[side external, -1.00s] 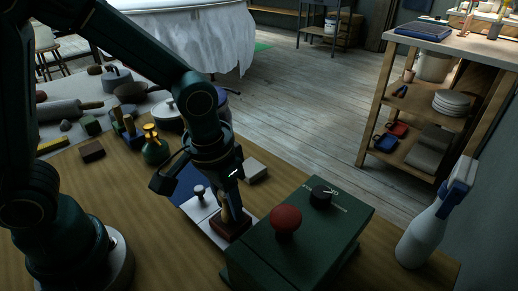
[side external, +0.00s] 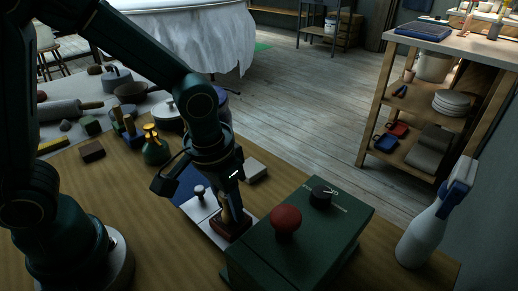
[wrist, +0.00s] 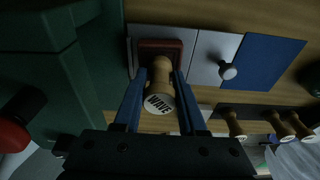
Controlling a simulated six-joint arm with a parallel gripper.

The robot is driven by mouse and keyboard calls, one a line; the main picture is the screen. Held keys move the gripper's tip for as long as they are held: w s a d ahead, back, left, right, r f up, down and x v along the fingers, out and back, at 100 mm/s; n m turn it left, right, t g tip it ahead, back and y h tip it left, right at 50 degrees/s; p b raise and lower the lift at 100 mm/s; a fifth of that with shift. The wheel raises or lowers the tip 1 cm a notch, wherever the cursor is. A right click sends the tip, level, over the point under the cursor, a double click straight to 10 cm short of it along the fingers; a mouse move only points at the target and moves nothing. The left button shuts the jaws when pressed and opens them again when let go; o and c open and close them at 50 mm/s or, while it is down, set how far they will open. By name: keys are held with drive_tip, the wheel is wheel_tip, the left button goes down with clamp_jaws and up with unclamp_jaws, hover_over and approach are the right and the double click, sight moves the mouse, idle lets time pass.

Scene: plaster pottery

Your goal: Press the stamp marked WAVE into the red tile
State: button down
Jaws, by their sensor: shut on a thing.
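The WAVE stamp (wrist: 158,103) has a wooden handle, and its lettered end faces the wrist camera. My gripper (wrist: 157,80) is shut on the handle, one finger on each side. In the side view my gripper (side external: 229,204) holds the stamp upright over the red tile (side external: 232,229). The tile also shows in the wrist view (wrist: 146,45), dark red and set in a pale plate (wrist: 205,47). The stamp's lower end is at the tile; whether it touches or only hovers is hard to tell.
A dark green box (side external: 318,237) with a red knob (side external: 285,219) and a black dial stands close to the right. A small knob (wrist: 228,71) and a blue square (wrist: 268,68) lie beside the tile. A white spray bottle (side external: 422,235) stands far right.

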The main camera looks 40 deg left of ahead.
drive_tip(key=shift+s+f, duration=0.1)
drive_tip(key=shift+r, duration=3.6)
